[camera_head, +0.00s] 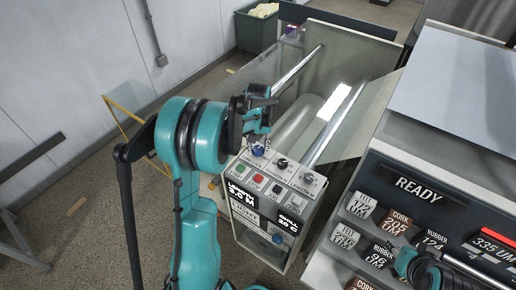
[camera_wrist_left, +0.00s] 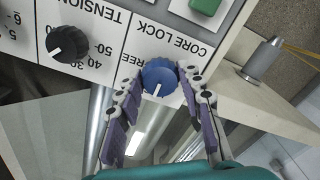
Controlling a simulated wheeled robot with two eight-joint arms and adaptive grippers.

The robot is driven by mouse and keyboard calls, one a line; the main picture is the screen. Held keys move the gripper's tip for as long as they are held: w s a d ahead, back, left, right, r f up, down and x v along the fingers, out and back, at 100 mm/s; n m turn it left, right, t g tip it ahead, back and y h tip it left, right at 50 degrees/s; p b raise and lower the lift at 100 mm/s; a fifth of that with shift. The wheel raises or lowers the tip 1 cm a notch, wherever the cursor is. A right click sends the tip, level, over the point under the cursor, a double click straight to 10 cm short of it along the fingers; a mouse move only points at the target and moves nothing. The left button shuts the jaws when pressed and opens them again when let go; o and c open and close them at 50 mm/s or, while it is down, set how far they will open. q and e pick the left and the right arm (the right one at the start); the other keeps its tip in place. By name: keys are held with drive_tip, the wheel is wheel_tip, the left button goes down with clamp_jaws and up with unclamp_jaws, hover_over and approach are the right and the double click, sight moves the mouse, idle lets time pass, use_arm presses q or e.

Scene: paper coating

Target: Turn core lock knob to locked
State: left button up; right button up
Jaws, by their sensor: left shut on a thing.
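The blue core lock knob (camera_wrist_left: 160,76) sits on the panel under the CORE LOCK label, which reads upside down in the left wrist view. Its white pointer mark points toward the bottom of that view. Letters of a FREE label show left of the knob, partly hidden by a finger. My left gripper (camera_wrist_left: 161,83) is shut on the knob, one finger on each side. In the head view the knob (camera_head: 258,150) shows at the panel's top left, under my left gripper (camera_head: 260,138). Teal and black parts of my right arm show at the lower right; its fingers are not clear.
The black tension knob (camera_wrist_left: 68,43) is beside the core lock knob. Green, red and other buttons (camera_head: 257,178) lie on the panel's front. Metal rollers (camera_head: 335,125) stretch behind it. A READY console (camera_head: 420,187) with labelled blocks stands right.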

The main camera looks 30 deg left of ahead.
sight(258, 149)
idle(0.4)
use_arm(q)
drive_tip(key=o, duration=1.2)
drive_tip(key=shift+c, duration=0.2)
drive_tip(key=shift+r, duration=0.1)
wheel_tip(258, 149, up, 12)
